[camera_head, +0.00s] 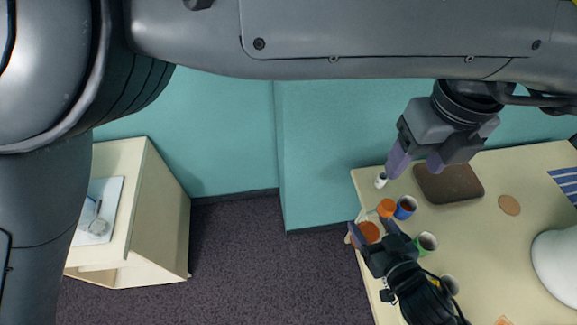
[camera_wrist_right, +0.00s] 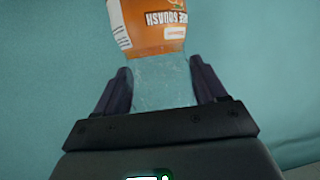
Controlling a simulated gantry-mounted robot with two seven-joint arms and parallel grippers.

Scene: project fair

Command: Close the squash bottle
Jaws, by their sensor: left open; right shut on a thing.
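The squash bottle (camera_wrist_right: 155,25) has an orange label and a clear part that sits between the fingers of my right gripper (camera_wrist_right: 163,88). The label lettering appears upside down in the wrist view. In the head view my right gripper (camera_head: 370,232) is low at the table's left edge, with an orange shape between its fingers. My left gripper (camera_head: 414,166) is open and empty above the table's far left corner. A small white cylinder (camera_head: 381,180) stands just below it in the picture; I cannot tell if it is the cap. The bottle's mouth is not clearly visible.
On the table (camera_head: 490,255) stand an orange cup (camera_head: 386,208), a blue cup (camera_head: 405,207) and a green cup (camera_head: 427,242), close to my right gripper. A dark brown board (camera_head: 448,183) lies behind. A round brown disc (camera_head: 509,205) and a white rounded object (camera_head: 560,262) are further right.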

